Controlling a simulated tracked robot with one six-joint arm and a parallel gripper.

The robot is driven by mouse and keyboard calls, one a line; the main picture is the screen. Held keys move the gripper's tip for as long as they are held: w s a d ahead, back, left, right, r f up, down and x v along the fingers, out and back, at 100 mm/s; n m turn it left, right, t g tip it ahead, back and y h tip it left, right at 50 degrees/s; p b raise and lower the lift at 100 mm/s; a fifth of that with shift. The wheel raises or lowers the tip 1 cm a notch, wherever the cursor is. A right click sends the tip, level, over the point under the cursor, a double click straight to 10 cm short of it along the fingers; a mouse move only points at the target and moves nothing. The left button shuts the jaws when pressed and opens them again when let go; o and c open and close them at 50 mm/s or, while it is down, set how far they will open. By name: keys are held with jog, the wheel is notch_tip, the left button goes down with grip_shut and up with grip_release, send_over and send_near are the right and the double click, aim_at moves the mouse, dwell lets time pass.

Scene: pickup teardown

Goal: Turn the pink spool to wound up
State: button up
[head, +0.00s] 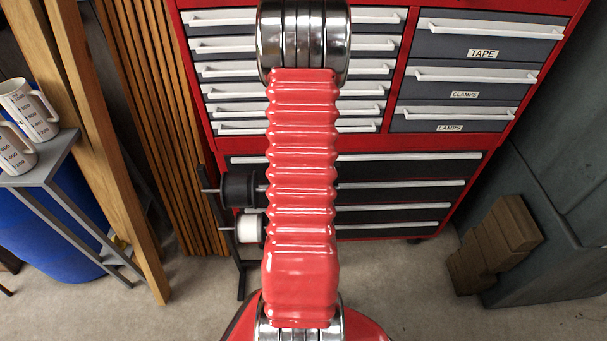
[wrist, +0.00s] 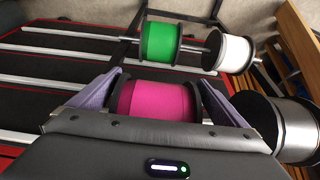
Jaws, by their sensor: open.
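The pink spool (wrist: 150,97) shows in the wrist view, with a dark flange at its right end. My gripper (wrist: 166,73) is open, with one purple-grey finger near each end of the pink spool. The spool lies between the fingers; I cannot tell whether either finger touches it. The gripper's dark body hides the spool's near side. In the head view my red arm covers the middle, and neither the pink spool nor my gripper can be seen.
A green spool (wrist: 160,43) and a white spool (wrist: 237,50) share a rod behind. A grey-white spool (wrist: 293,115) is close on the right. A red drawer cabinet (head: 398,100) stands behind the arm. Wooden slats (head: 150,100) and mugs (head: 30,108) are at left, boxes (head: 495,245) at right.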

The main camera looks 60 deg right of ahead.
jog(key=shift+s+d+r+g+y, duration=0.1)
jog(key=shift+s+r+g+y, duration=0.25)
jog(key=shift+g+y, duration=0.25)
jog(key=shift+y, duration=0.3)
jog(key=shift+w+a+r+g+y, duration=0.1)
jog(key=shift+a+r+g+y, duration=0.3)
jog(key=shift+y, duration=0.3)
notch_tip(320, 180, up, 14)
jog(key=shift+d, duration=0.1)
dwell(0.6)
